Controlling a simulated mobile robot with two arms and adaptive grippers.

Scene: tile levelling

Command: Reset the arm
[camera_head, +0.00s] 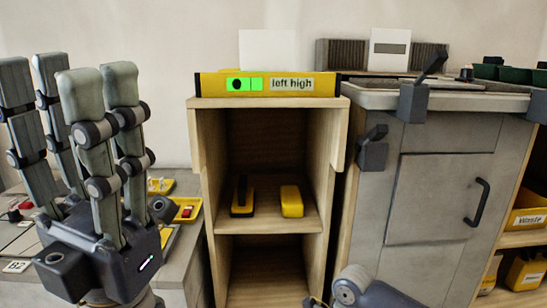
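My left gripper (75,85) stands at the left with its grey fingers pointing up. The fingers are spread apart with nothing between them, and the gripper is left of the wooden shelf, apart from it. A yellow level (312,77) lies across the top of the shelf (208,165). Its green window shows a dark round bubble toward the left, and its label reads "left high". A grey jointed part, likely of my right arm, shows at the bottom edge; no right fingertips can be made out.
Two yellow-and-black tools stand inside the shelf, a left one (243,197) and a right one (291,201). A grey cabinet (440,195) with a handle is to the right. A yellow "Waste" bin (528,219) is at far right. A side table (182,254) with yellow trays is behind my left gripper.

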